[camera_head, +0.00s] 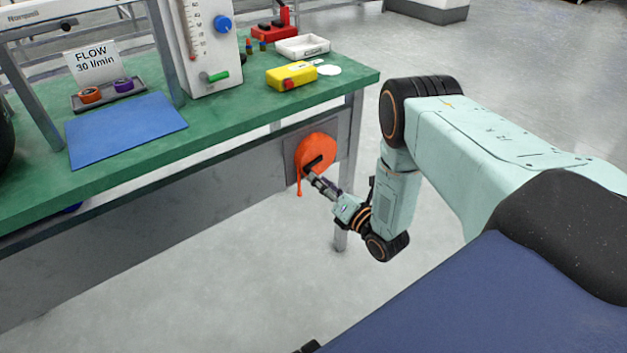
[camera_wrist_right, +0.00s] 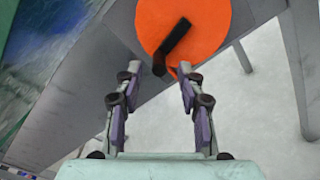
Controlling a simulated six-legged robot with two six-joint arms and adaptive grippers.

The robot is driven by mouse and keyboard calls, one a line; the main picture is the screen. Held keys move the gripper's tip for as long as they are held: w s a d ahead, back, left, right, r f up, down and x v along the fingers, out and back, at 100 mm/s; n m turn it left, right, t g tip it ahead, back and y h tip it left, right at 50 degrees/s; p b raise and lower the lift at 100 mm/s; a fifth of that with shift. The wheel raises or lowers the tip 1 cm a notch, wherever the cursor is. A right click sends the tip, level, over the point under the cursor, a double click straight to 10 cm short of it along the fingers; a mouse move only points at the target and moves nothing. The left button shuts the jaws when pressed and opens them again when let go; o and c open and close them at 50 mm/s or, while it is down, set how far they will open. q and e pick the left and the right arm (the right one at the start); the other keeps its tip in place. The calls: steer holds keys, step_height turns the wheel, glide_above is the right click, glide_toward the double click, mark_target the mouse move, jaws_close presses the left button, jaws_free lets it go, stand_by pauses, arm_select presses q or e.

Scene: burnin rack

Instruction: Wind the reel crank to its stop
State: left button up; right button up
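The orange reel (camera_head: 318,150) is mounted on the side panel under the right end of the green bench. Its black crank (camera_head: 313,163) crosses the reel's face, and an orange strand hangs below it. In the right wrist view the reel (camera_wrist_right: 205,22) fills the top, with the crank (camera_wrist_right: 174,42) slanting down to the left. My right gripper (camera_head: 316,182) is in front of the reel. In its wrist view the fingers (camera_wrist_right: 160,72) are spread apart, and the crank's lower end appears between the tips, touching neither. My left gripper is not in view.
The green bench top (camera_head: 230,135) carries a blue mat (camera_head: 125,130), a flow meter (camera_head: 207,50), a yellow box (camera_head: 291,77) and a white tray (camera_head: 302,47). A bench leg (camera_head: 349,130) stands close to the right of the reel. The floor in front is clear.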

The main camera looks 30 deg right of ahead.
mark_target(321, 159)
steer(key=shift+w+a+b, duration=0.15)
steer(key=shift+w+b, duration=0.35)
steer(key=shift+w, duration=1.2)
jaws_close()
